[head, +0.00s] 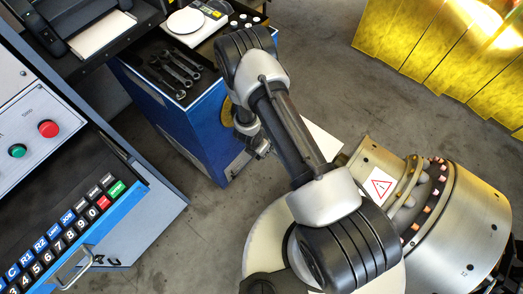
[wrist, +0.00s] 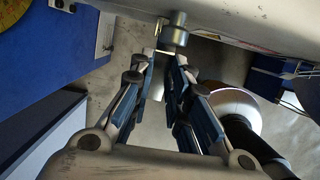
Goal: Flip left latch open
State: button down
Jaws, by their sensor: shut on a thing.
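In the wrist view a small metal cylindrical fitting (wrist: 175,32), perhaps the left latch, hangs below a pale grey beam (wrist: 245,28). My gripper (wrist: 163,62) has its fingertips at this fitting, one on each side of its lower end. The fingers are shut on it, though a narrow gap shows between them. In the head view my gripper (head: 259,150) is small, beside the blue tool cabinet (head: 205,120), and partly hidden by my arm. The latch cannot be made out in the head view.
Wrenches (head: 178,72) lie in the cabinet's top tray, near a scale with a white plate (head: 186,21). A control panel with a keypad (head: 65,235) is at left. A large metal rotor housing (head: 460,220) stands at right. Yellow curtains (head: 440,45) hang behind open floor.

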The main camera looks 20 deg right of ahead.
jog(key=shift+d+r+g+y, duration=0.1)
jog(key=shift+r+g+y, duration=0.1)
jog(key=shift+g+y, duration=0.15)
dwell(0.4)
jog(key=c, duration=1.5)
grip_release()
jog(key=shift+w, duration=0.1)
jog(key=shift+r, duration=0.1)
jog(key=r, duration=0.4)
jog(key=a+r, duration=0.1)
jog(key=r, duration=0.2)
jog(key=s+r, duration=0.1)
jog(key=r, duration=0.3)
jog(key=shift+s+a+r, duration=0.1)
jog(key=shift+a+r, duration=0.15)
jog(key=shift+r, duration=0.1)
